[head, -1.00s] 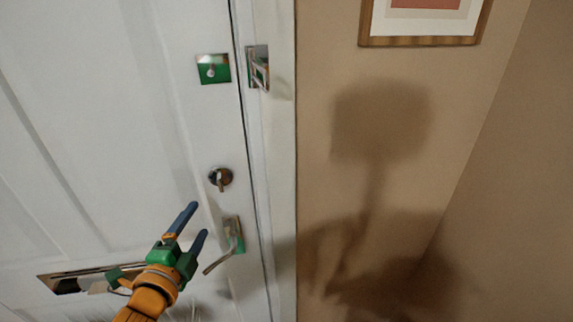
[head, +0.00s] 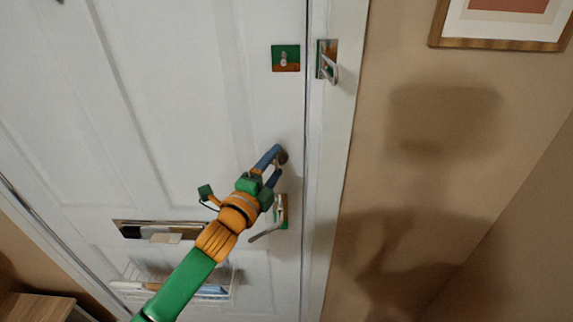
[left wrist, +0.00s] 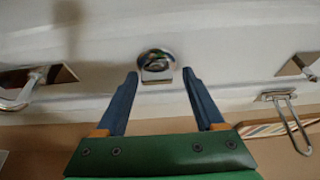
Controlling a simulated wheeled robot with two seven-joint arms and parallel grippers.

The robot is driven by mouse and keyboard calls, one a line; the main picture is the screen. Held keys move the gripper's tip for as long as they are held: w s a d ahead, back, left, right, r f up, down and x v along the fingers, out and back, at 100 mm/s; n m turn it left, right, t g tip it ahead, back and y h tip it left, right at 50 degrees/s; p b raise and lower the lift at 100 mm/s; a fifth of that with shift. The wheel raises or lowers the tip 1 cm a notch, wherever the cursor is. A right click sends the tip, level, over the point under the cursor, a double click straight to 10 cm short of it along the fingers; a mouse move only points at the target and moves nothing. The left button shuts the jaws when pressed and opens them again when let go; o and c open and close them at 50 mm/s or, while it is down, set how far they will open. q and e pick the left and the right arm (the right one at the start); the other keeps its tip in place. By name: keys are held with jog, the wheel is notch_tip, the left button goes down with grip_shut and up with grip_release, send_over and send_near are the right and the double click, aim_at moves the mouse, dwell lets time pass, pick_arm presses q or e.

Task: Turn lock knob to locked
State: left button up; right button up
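The lock knob (head: 282,157) is a small round metal piece on the white door (head: 200,90), above the lever handle (head: 268,234). In the head view my left gripper (head: 272,164) is at the knob and partly covers it. In the left wrist view (left wrist: 160,80) the gripper is open, with one blue finger on each side of the knob (left wrist: 156,64). The knob's flat tab points toward the gripper, between the fingertips, with gaps on both sides. My right gripper is not in view.
A latch plate (head: 285,58) is higher on the door, and a metal swing latch (head: 328,65) is on the frame beside it. A mail slot (head: 160,231) and a wire basket (head: 220,285) are lower left. A framed picture (head: 500,42) hangs on the right wall.

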pick_arm(q)
jog(key=shift+w+d+f, duration=0.1)
jog(key=shift+w+d, duration=0.05)
jog(key=shift+w, duration=0.1)
grip_shut()
jog(key=shift+m, duration=0.3)
jog(key=m+y, duration=0.1)
jog(key=m, duration=0.1)
jog(key=m+g, duration=0.1)
jog(key=m, duration=0.1)
jog(key=m+g+y, duration=0.1)
jog(key=m, duration=0.1)
jog(key=shift+w+d+r+m+y, duration=0.1)
jog(key=shift+r+m+y, duration=0.2)
jog(key=shift+r+m, duration=0.1)
jog(key=m+g+y, duration=0.1)
jog(key=m+y, duration=0.1)
jog(key=m, duration=0.1)
jog(key=shift+d+r+m, duration=0.1)
jog(key=shift+m, duration=0.2)
jog(key=shift+m+y, duration=1.1)
